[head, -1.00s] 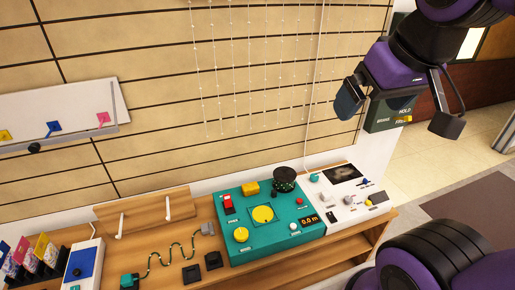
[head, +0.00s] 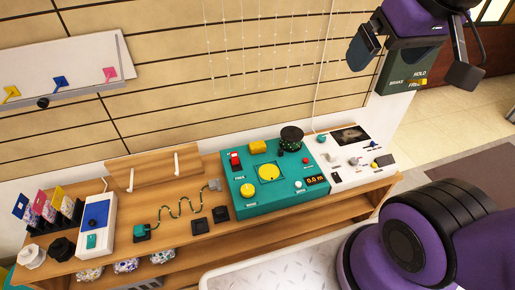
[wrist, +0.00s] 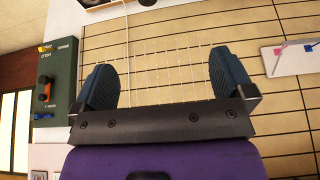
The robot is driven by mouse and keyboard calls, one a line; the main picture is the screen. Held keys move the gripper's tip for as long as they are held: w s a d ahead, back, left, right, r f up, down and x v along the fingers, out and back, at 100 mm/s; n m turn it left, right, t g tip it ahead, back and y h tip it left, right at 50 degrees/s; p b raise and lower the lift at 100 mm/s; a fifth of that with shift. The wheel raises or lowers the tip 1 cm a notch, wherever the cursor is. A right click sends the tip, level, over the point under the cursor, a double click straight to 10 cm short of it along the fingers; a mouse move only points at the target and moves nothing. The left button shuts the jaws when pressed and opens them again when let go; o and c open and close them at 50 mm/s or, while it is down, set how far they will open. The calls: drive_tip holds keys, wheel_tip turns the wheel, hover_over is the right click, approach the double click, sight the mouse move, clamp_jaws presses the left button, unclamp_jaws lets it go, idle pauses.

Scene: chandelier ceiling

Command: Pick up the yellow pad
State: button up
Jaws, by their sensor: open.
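Several yellow pieces could be the yellow pad, and I cannot tell which it is. A flat yellow piece (head: 11,93) stands on the white wall ledge at the far left, beside a blue and a pink one. A yellow-topped card (head: 56,192) is in the black rack. My gripper (head: 412,62) is open and empty, high at the upper right, far from all of these. In the wrist view my gripper (wrist: 160,80) has its fingers wide apart, facing the slatted wall.
The teal console (head: 235,203) and a white panel (head: 345,176) stand on the wooden bench. A green brake box (head: 399,72) is on the wall behind my gripper. Hanging strings (head: 270,45) line the wall. A white ledge (head: 90,52) projects at left. Floor is open at right.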

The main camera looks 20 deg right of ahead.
drive_tip(key=w+a+f+g, duration=0.1)
drive_tip(key=w+a+f, duration=0.15)
drive_tip(key=w, duration=1.35)
drive_tip(key=g, duration=0.3)
hover_over(257, 144)
drive_tip(key=s, duration=0.2)
wheel_tip(257, 144, down, 45)
drive_tip(key=shift+w+f, duration=0.1)
drive_tip(key=shift+f, duration=0.05)
drive_tip(key=f, duration=0.5)
drive_tip(key=shift+w+f, duration=0.35)
drive_tip(key=shift+w+d+f, duration=0.1)
drive_tip(key=shift+w+f, duration=0.1)
drive_tip(key=shift+f, duration=0.7)
drive_tip(key=shift+w+a+f, duration=0.1)
drive_tip(key=shift+w+f, duration=0.05)
drive_tip(key=shift+f, duration=0.7)
drive_tip(key=shift+w+d+f, duration=0.1)
drive_tip(key=shift+w+f, duration=0.1)
drive_tip(key=shift+f, duration=0.7)
drive_tip(key=shift+c, duration=0.5)
drive_tip(key=c, duration=0.8)
